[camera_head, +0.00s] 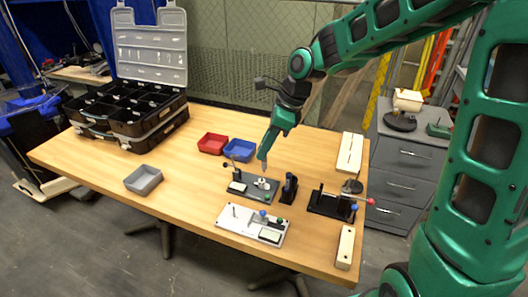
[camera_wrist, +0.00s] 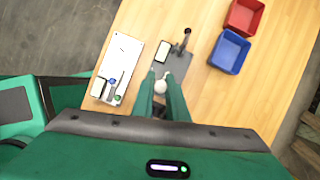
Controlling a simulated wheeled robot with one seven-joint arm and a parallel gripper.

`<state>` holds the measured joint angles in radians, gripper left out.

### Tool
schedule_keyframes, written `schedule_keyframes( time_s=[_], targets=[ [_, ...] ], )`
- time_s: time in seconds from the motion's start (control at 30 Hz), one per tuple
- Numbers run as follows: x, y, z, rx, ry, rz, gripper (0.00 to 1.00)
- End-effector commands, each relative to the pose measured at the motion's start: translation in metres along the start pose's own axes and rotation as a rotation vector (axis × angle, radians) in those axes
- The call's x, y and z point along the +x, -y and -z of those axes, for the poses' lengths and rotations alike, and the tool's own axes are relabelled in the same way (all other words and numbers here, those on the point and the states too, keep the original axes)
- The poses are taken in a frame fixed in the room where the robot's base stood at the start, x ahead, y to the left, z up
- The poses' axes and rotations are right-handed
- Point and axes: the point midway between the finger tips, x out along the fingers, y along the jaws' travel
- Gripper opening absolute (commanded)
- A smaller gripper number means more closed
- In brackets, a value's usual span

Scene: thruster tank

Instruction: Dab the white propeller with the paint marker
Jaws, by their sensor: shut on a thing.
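My gripper (camera_head: 264,158) points down over the dark plate (camera_head: 236,194), near the middle of the table. It is shut on a thin, pale thing, likely the paint marker (camera_head: 264,167), mostly hidden by the fingers. In the wrist view the fingers (camera_wrist: 166,88) flank a round white end (camera_wrist: 160,87), seen end-on. The white propeller (camera_head: 262,183) appears as a small white shape on the dark plate, just below the gripper. In the wrist view a white part shows just beyond the fingertips, partly covered. I cannot tell whether the tip touches the propeller.
A white plate (camera_head: 228,223) with a blue knob stands in front. A black stand (camera_head: 289,188) and a black fixture (camera_head: 325,205) are to the right. Red (camera_head: 213,143) and blue (camera_head: 239,150) bins stand behind; a grey bin (camera_head: 143,180) is left. The table's left front is clear.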

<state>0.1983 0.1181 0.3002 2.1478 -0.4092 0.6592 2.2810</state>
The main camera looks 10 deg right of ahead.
Motion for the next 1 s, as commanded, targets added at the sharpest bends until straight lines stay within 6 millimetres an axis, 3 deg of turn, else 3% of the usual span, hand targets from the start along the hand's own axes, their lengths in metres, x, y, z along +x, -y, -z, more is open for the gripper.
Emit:
schedule_keyframes(
  time_s=[0.2,0.8,1.0],
  targets=[
    [0.010,0.021,0.001,0.000,0.000,0.000,0.00],
    [0.043,0.021,0.015,0.000,-0.001,-0.001,0.00],
    [0.044,0.022,0.016,0.000,0.000,0.001,0.00]
  ],
)
